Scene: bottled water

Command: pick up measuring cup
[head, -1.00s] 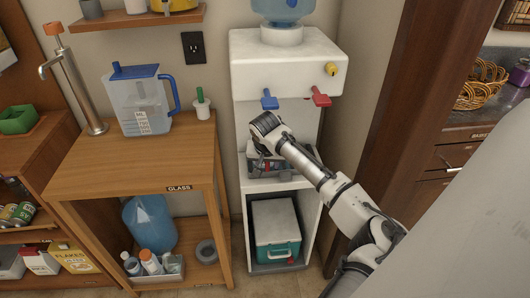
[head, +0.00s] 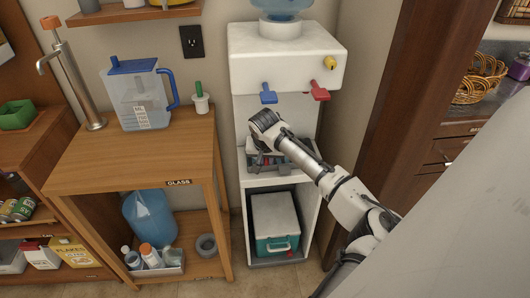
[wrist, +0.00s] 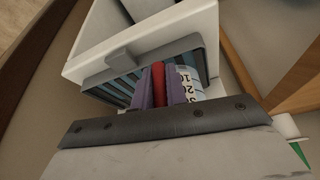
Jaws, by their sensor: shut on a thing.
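A measuring cup (wrist: 188,82) with printed numbers shows in the wrist view, on the dispenser's tray. A red part, seemingly its handle (wrist: 158,84), is between my gripper's purple fingers (wrist: 160,92). My gripper (head: 262,156) is shut on it. In the head view, my gripper reaches down into the bay of the white water dispenser (head: 285,55), below the taps. My wrist hides most of the cup there. I cannot tell whether the cup touches the tray (head: 304,160).
A wooden table (head: 120,165) at the left holds a blue-lidded pitcher (head: 137,100) and a small white pot with a green handle (head: 200,103). Blue (head: 268,93) and red (head: 318,91) taps overhang my gripper. A cooler box (head: 275,222) sits below. A dark wooden frame (head: 400,120) stands right.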

